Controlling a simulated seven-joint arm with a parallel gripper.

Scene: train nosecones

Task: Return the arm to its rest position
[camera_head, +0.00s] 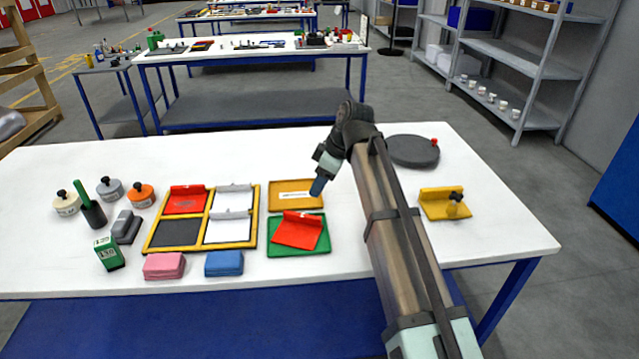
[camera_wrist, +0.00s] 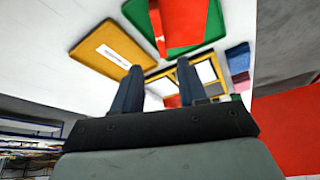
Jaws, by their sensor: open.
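My gripper (camera_head: 319,186) is over the white table, by the right edge of the yellow tray (camera_head: 290,195). In the wrist view its two dark fingers (camera_wrist: 158,90) stand apart with nothing between them, so it is open and empty. The arm reaches in from the lower right of the head view. The yellow tray with a white label also shows in the wrist view (camera_wrist: 90,52). A red piece (camera_head: 299,230) lies on a green tray (camera_head: 285,250) just in front of the yellow one.
A yellow-framed tray (camera_head: 256,215) with red, white and dark compartments is to the left. A grey disc (camera_head: 412,150) and a yellow fixture (camera_head: 437,204) are right of the arm. Pink (camera_head: 164,266) and blue (camera_head: 224,264) blocks lie near the front edge. The back middle is clear.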

